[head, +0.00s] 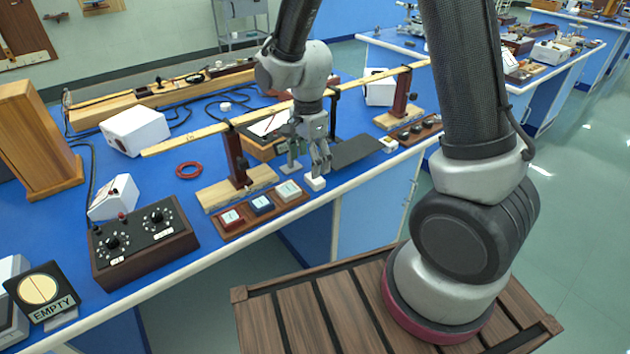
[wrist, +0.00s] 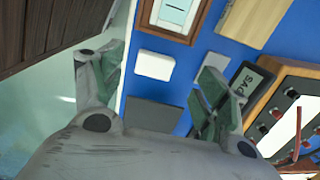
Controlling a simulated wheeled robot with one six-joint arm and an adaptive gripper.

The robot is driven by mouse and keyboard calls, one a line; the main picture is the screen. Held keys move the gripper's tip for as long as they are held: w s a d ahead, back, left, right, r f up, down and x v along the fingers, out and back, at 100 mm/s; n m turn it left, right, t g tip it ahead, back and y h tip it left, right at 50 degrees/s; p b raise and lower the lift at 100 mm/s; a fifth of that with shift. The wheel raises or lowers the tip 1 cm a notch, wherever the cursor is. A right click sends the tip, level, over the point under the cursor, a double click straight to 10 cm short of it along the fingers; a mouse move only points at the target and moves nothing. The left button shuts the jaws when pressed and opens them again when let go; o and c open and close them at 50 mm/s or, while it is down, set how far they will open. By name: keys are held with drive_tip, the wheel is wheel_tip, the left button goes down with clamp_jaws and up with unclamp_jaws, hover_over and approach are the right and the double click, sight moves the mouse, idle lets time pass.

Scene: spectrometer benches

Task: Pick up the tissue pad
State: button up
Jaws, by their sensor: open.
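The tissue pad (head: 315,183) is a small white block with rounded corners. It lies on the blue bench near its front edge, just below my gripper (head: 308,168). In the wrist view the white pad (wrist: 154,65) shows whole, between the two fingertips in the picture, with blue bench around it. My gripper (wrist: 161,66) is open and empty, pointing down with its fingers spread. In the head view one finger comes down close over the pad. I cannot tell whether it touches.
A brown tray (head: 233,233) of coloured framed squares sits left of the pad. A dark grey plate (head: 356,151) lies to its right. A small black lettered sign (wrist: 247,82) stands nearby.

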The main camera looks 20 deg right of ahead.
sight(315, 181)
drive_tip(key=f, duration=0.5)
drive_tip(key=shift+s+d+f, duration=0.1)
drive_tip(key=shift+d+f, duration=0.2)
drive_tip(key=shift+f, duration=0.1)
drive_tip(key=c, duration=0.9)
